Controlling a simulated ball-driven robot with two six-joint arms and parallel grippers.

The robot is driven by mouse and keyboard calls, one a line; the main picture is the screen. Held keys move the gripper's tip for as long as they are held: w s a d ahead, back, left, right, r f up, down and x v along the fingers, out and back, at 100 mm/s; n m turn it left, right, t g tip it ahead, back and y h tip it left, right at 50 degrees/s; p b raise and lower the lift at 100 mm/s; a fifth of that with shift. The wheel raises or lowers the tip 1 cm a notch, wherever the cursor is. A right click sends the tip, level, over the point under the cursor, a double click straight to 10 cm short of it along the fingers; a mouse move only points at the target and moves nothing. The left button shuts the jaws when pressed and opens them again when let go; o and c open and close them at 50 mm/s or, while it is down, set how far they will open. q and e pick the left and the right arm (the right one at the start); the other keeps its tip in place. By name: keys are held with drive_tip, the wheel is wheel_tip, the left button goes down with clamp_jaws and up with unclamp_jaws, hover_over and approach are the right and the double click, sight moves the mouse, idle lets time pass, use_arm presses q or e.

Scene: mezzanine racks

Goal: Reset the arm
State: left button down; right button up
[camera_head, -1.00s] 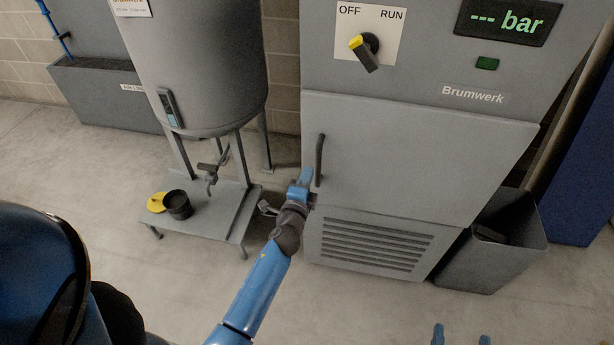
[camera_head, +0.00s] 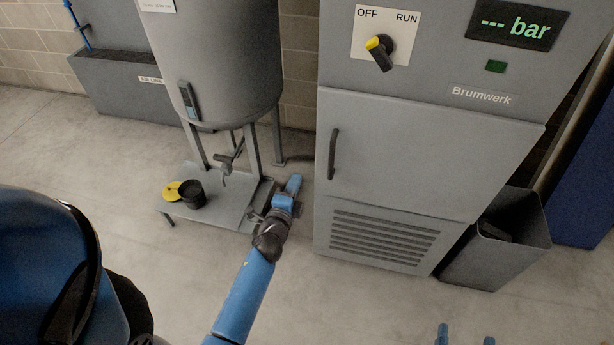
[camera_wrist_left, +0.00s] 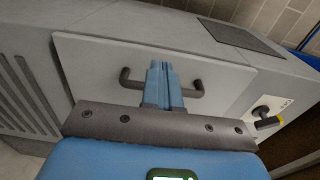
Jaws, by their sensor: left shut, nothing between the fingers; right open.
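My left gripper (camera_head: 290,187) is in front of the grey cabinet, left of and below the black door handle (camera_head: 333,154), apart from it in the head view. Its blue fingers are shut together with nothing between them. In the left wrist view the shut fingers (camera_wrist_left: 162,82) overlap the middle of the handle (camera_wrist_left: 128,80), which lies behind them. The cabinet door (camera_head: 420,150) looks closed. My right gripper (camera_head: 466,337) shows only as two blue fingertips, spread apart, at the bottom edge of the head view.
A grey tank (camera_head: 225,60) stands left of the cabinet over a low platform (camera_head: 228,208) with a black cup (camera_head: 191,194) and yellow lid (camera_head: 172,188). A grey bin (camera_head: 500,255) stands right. Floor before the cabinet is clear.

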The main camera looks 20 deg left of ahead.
use_arm(q)
drive_tip(key=s+a+p, duration=0.1)
drive_tip(key=s+a, duration=0.1)
drive_tip(key=a, duration=0.1)
drive_tip(key=shift+s+p, duration=0.3)
drive_tip(key=shift+p, duration=0.1)
use_arm(e)
wheel_tip(320, 180, up, 3)
drive_tip(key=shift+s+f, duration=0.1)
drive_tip(key=shift+f, duration=0.05)
